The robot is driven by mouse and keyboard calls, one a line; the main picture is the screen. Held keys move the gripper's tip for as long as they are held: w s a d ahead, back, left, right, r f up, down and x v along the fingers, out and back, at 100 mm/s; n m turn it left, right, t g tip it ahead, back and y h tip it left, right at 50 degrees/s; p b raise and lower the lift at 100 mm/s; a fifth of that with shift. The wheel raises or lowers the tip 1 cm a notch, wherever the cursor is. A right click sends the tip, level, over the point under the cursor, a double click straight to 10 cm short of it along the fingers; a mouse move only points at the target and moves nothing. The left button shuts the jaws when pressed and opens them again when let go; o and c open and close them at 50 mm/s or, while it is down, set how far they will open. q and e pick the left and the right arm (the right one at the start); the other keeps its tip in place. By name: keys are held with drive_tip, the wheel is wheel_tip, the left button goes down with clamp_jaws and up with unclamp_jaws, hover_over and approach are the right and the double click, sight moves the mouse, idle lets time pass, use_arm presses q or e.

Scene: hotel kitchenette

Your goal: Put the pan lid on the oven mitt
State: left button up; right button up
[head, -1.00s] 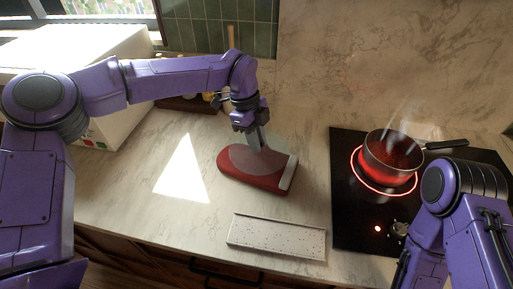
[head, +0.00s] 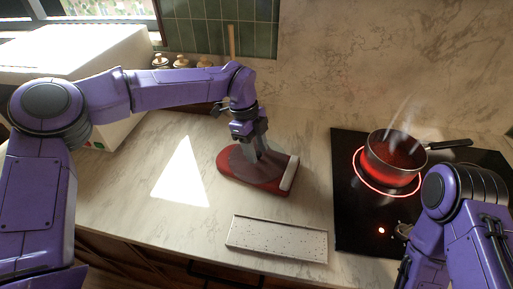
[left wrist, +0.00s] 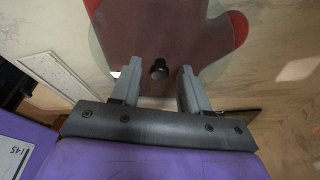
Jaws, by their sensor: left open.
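The oven mitt (head: 228,176) is red with a pale cuff and lies flat on the counter. The pan lid (head: 240,158) is a clear glass disc resting on the mitt, its tint darkening the red below. In the left wrist view the lid's dark knob (left wrist: 159,68) stands over the mitt (left wrist: 235,30), and the clear rim reaches past the mitt's sides. My left gripper (head: 257,152) is open, its fingers on either side of the knob with gaps.
A pan of red food (head: 398,152) steams on a glowing burner of the black hob (head: 350,215) at the right. A speckled tray (head: 278,238) lies near the counter's front edge. Canisters (head: 160,62) stand at the back. The counter left of the mitt is clear.

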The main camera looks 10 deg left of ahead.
use_arm(q)
drive_tip(key=p+v, duration=0.8)
drive_tip(key=v, duration=0.4)
drive_tip(key=shift+d, duration=0.1)
